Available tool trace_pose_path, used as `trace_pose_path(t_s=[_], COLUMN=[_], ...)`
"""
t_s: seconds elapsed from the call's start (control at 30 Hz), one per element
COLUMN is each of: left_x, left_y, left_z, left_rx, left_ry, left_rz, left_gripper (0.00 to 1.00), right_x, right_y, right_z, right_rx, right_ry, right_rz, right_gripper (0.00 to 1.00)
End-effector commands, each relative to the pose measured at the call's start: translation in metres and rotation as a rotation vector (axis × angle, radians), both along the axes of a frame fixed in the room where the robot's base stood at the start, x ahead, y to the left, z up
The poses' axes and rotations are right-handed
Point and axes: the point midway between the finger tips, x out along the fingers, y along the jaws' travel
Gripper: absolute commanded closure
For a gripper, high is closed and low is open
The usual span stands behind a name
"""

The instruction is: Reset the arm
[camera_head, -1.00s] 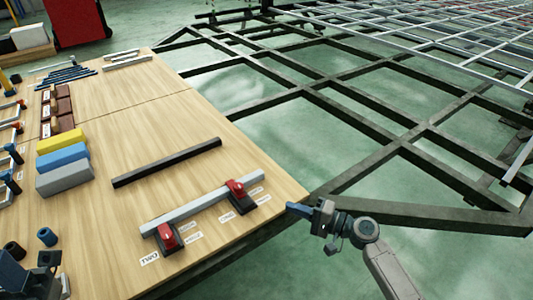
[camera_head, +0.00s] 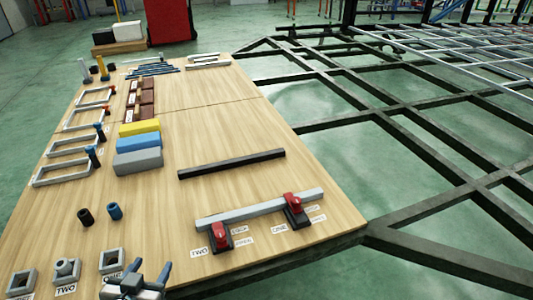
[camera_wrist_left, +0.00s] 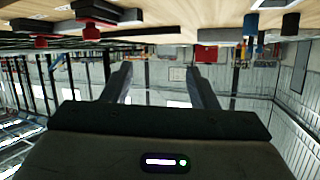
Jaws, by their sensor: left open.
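My left gripper (camera_head: 150,268) is at the bottom edge of the head view, over the near end of the wooden table (camera_head: 225,115). Its two fingers are apart with nothing between them. In the left wrist view the open fingers (camera_wrist_left: 160,74) point at the hall, with the table upside down along the top. My right gripper is in neither current view.
A black bar (camera_head: 232,164) and yellow, blue and grey blocks (camera_head: 138,162) lie beyond. Grey square pieces (camera_head: 67,270) stand left of my gripper. The dark trailer frame (camera_head: 385,118) fills the right.

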Motion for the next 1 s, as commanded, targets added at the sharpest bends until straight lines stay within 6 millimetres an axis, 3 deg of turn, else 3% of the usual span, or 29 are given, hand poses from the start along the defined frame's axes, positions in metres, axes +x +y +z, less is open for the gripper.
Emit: trace_pose_path(t_s=[0.03, 0.1, 0.2, 0.4, 0.57, 0.67, 1.0], left_x=[-0.013, -0.032, -0.059, -0.107, -0.145, -0.14, -0.123], left_y=[0.002, 0.005, 0.009, 0.014, 0.018, 0.02, 0.028], left_z=[-0.022, -0.049, -0.077, -0.112, -0.13, -0.13, -0.159], left_rx=[0.006, 0.015, 0.025, 0.043, 0.056, 0.056, 0.051], left_ry=[0.112, 0.256, 0.425, 0.687, 0.869, 0.888, 0.92], left_rz=[0.008, 0.018, 0.031, 0.051, 0.066, 0.07, 0.079], left_gripper=[0.47, 0.47, 0.47, 0.47, 0.47, 0.47, 0.47], right_x=[-0.012, -0.025, -0.04, -0.066, -0.084, -0.078, -0.061], right_y=[-0.006, -0.017, -0.03, -0.053, -0.069, -0.072, -0.08], right_z=[0.001, 0.001, 0.004, 0.012, 0.022, 0.022, -0.008], right_rx=[-0.063, -0.15, -0.249, -0.4, -0.501, -0.509, -0.506], right_ry=[0.011, 0.028, 0.051, 0.092, 0.126, 0.139, 0.177], right_rz=[0.0, -0.003, -0.013, -0.041, -0.067, -0.068, -0.069], right_gripper=[1.0, 1.0, 1.0, 1.0, 1.0, 1.0, 1.0])
